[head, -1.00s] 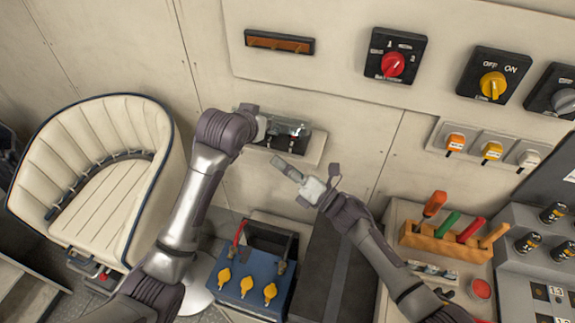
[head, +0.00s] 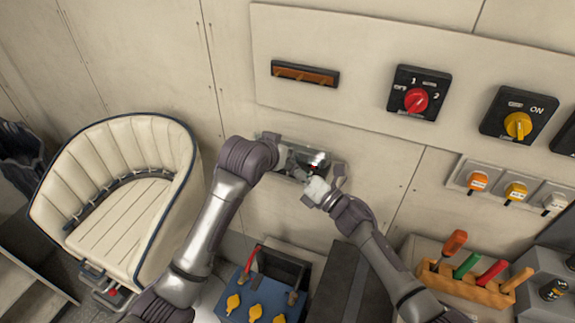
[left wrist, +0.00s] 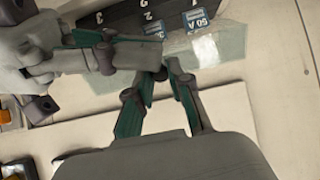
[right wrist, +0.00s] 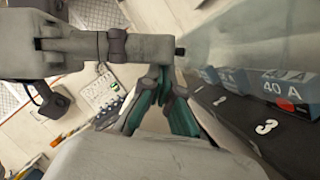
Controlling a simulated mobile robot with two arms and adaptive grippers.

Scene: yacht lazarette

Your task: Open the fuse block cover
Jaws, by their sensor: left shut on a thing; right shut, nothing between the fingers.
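The fuse block (head: 300,160) is mounted low on the pale wall, largely hidden behind my grippers in the head view. Its clear cover (left wrist: 218,45) shows in the left wrist view and as a see-through sheet (right wrist: 235,35) in the right wrist view, beside blue fuses marked 40 A (right wrist: 285,88). How far it is raised I cannot tell. My left gripper (left wrist: 155,72) is shut at the cover's edge, seemingly on the cover; the exact contact is hidden. My right gripper (right wrist: 160,82) is shut and empty, close beside the left gripper at the block.
A red rotary switch (head: 416,99) and yellow switch (head: 517,125) are on the wall panel, up and right. A blue box with yellow knobs (head: 252,300) stands below. A cream seat (head: 120,195) is left, a tool rack (head: 465,285) lower right.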

